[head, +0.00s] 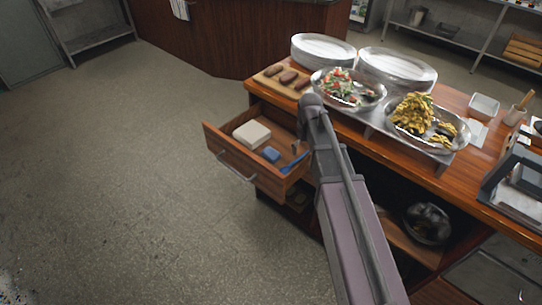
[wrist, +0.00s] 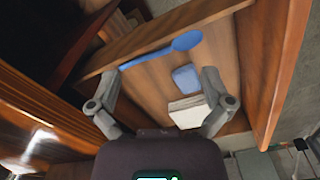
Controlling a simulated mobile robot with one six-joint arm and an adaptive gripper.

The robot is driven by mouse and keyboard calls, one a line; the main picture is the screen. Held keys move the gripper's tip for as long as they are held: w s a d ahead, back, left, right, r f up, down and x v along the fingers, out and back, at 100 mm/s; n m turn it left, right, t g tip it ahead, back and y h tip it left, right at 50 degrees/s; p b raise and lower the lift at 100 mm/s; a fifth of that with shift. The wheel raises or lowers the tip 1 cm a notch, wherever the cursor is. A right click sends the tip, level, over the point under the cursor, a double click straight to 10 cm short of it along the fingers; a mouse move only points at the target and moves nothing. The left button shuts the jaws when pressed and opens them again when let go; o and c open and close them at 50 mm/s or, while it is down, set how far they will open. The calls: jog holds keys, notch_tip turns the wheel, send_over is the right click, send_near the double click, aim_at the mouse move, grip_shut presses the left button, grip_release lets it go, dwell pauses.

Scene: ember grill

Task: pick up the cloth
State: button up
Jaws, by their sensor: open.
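The drawer (head: 222,151) is open below the counter. In it lies a flat off-white block (head: 252,133), which looks like a folded cloth; it also shows in the wrist view (wrist: 187,110). A smaller blue block (head: 271,154) lies beside it, also in the wrist view (wrist: 185,78); I cannot tell if it is cloth or sponge. My gripper (wrist: 161,78) is open and empty above the drawer, its fingers apart on either side of these items in the picture. In the head view my arm hides most of the gripper.
A blue spoon (wrist: 186,41) lies in the drawer near its side wall. The counter (head: 374,142) above holds plates, a salad platter (head: 349,88) and a fried-food platter (head: 428,122). The floor left of the drawer is clear. A white towel (head: 181,9) hangs far off.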

jog(key=w+a+n, duration=0.4)
jog(key=w+a, duration=0.6)
jog(key=a, duration=0.2)
jog(key=shift+w+a+f+n, duration=0.35)
jog(key=shift+w+a+n, duration=0.05)
jog(key=shift+b, duration=0.3)
jog(key=b, duration=0.9)
send_over(271, 152)
notch_tip(271, 152, down, 9)
jog(key=shift+s+a+r, duration=0.1)
jog(key=shift+s+r, duration=0.05)
jog(key=shift+r, duration=0.05)
jog(key=shift+f, duration=0.1)
jog(key=shift+f+b, duration=2.35)
jog(key=shift+f, duration=0.15)
jog(key=c, duration=0.9)
